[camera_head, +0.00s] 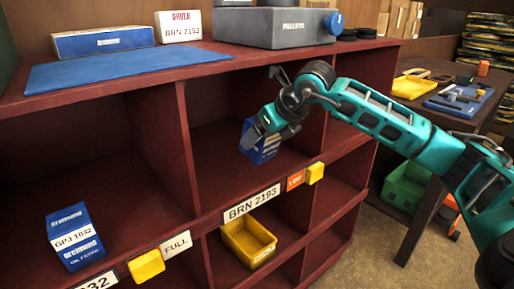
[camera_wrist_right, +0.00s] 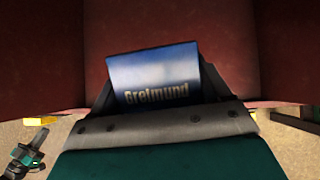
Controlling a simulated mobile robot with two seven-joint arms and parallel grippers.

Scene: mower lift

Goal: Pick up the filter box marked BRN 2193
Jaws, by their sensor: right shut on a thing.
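My right gripper (camera_head: 268,130) is in the compartment above the shelf label BRN 2193 (camera_head: 251,204). It is shut on a blue box (camera_head: 262,149), which is partly hidden by the fingers. A white box (camera_head: 180,27) on the shelf top is also marked BRN 2193, with different lettering above. A small teal and dark part (camera_wrist_right: 30,150) at the lower left of the wrist view looks like my left gripper; its jaws are unclear.
A blue and white box marked GPJ 1032 (camera_head: 74,238) stands in the left compartment. A yellow bin (camera_head: 248,242) sits below. Red dividers (camera_head: 163,140) border the compartment. On top are a blue mat (camera_head: 125,70), a long blue box (camera_head: 105,40) and a grey case (camera_head: 265,27).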

